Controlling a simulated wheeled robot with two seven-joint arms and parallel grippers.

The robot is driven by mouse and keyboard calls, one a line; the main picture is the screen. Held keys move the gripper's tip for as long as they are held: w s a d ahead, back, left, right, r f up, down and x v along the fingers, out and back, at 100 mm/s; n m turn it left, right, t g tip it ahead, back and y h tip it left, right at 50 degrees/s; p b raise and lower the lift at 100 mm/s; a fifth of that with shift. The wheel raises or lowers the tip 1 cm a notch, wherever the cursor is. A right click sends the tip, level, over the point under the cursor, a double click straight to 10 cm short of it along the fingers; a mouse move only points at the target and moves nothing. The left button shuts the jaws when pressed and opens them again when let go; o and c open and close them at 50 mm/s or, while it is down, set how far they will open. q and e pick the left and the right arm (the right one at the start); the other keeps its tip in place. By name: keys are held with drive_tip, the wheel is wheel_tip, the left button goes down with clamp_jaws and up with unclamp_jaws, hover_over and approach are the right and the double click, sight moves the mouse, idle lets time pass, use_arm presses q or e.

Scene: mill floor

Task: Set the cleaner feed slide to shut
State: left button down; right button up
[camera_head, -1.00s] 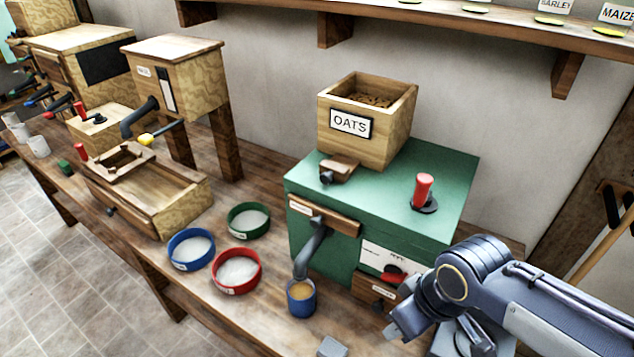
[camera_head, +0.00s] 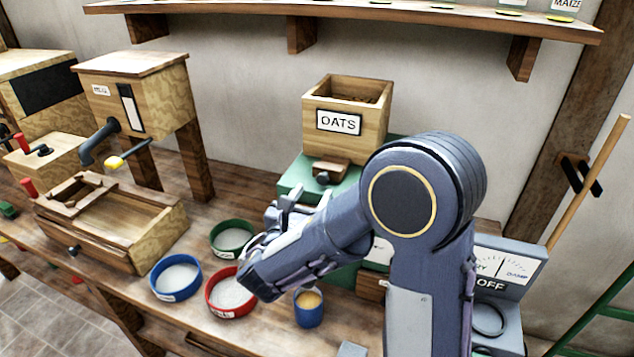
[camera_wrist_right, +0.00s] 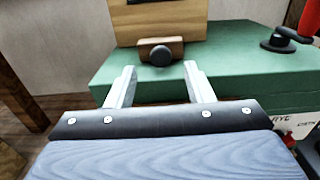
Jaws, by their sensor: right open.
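A small wooden slide with a dark round knob (camera_head: 325,174) sits at the foot of the OATS hopper (camera_head: 345,118), on top of the green machine (camera_head: 296,178). The slide also shows in the right wrist view (camera_wrist_right: 176,45), straight ahead. My right gripper (camera_head: 291,204) is in front of the machine, below and left of the slide in the head view. In the right wrist view the gripper (camera_wrist_right: 160,72) is open and empty, its fingers apart on either side of the knob's line, not touching it. My right arm hides much of the machine's front. My left gripper is not in view.
Blue (camera_head: 176,277), red (camera_head: 226,290) and green (camera_head: 232,236) bowls stand on the bench left of the machine. A blue cup (camera_head: 309,310) stands at its front. A red-handled crank (camera_wrist_right: 306,22) is on the machine's top right. A wooden machine (camera_head: 150,80) stands left.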

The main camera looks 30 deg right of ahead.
sight(322, 180)
drive_tip(key=p+x, duration=0.1)
drive_tip(key=x, duration=0.4)
drive_tip(key=shift+w+d, duration=0.15)
drive_tip(key=shift+d, duration=0.1)
clamp_jaws()
